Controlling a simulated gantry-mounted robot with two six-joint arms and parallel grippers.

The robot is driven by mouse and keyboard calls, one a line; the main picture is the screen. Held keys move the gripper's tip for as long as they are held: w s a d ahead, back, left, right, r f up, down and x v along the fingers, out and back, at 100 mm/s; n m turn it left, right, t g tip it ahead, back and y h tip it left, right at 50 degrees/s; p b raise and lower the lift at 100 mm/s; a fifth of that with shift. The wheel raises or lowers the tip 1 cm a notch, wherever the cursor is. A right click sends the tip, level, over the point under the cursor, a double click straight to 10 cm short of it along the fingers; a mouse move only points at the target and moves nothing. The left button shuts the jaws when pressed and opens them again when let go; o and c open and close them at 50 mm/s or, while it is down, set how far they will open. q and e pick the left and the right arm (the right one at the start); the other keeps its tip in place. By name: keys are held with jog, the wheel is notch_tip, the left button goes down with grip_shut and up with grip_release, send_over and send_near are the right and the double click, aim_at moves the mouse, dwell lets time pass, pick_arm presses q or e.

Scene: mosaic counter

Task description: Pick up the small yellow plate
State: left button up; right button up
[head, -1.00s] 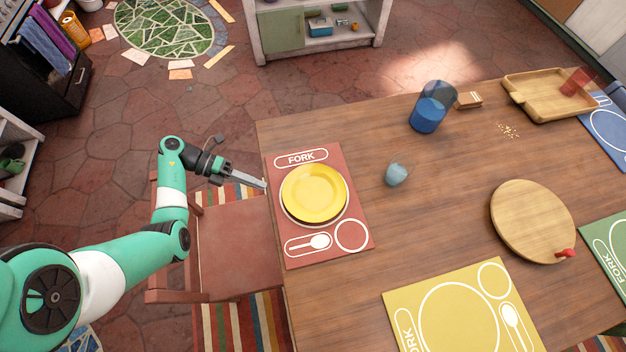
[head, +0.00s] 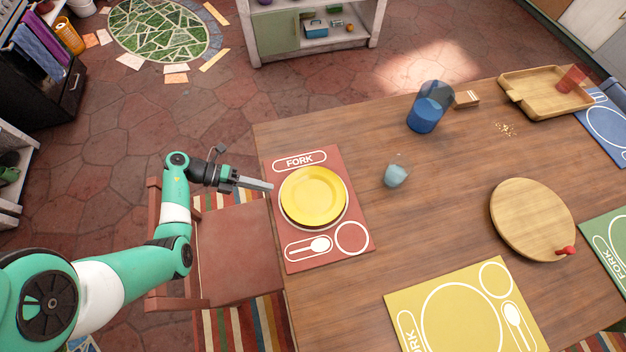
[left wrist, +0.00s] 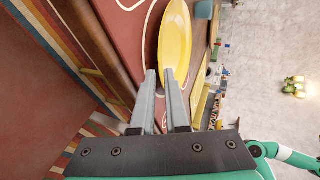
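The small yellow plate (head: 314,195) lies within the white plate outline on the red placemat (head: 355,256), at the table's left edge. In the left wrist view the plate (left wrist: 176,32) shows edge-on, just beyond the fingertips. My left gripper (head: 271,187) is just left of the plate's rim, with its fingers pointing right at it. It also shows in the left wrist view (left wrist: 160,72), its fingers apart with a narrow gap and nothing held between them. The right fingertip overlaps the plate's rim in that view; I cannot tell if they touch. My right gripper is not in view.
A chair (head: 240,245) stands under my left arm. On the wooden table (head: 390,235) are a light blue cup (head: 396,175), a blue pitcher (head: 427,112), a round board (head: 528,222), a tray (head: 530,88) and a yellow placemat (head: 490,335).

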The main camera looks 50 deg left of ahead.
aim_at(282, 191)
pick_arm(q)
jog(key=b+x, duration=0.1)
jog(key=x, duration=0.3)
jog(key=shift+w+d+f, duration=0.15)
jog(key=shift+w, duration=0.1)
grip_shut()
dwell(1.3)
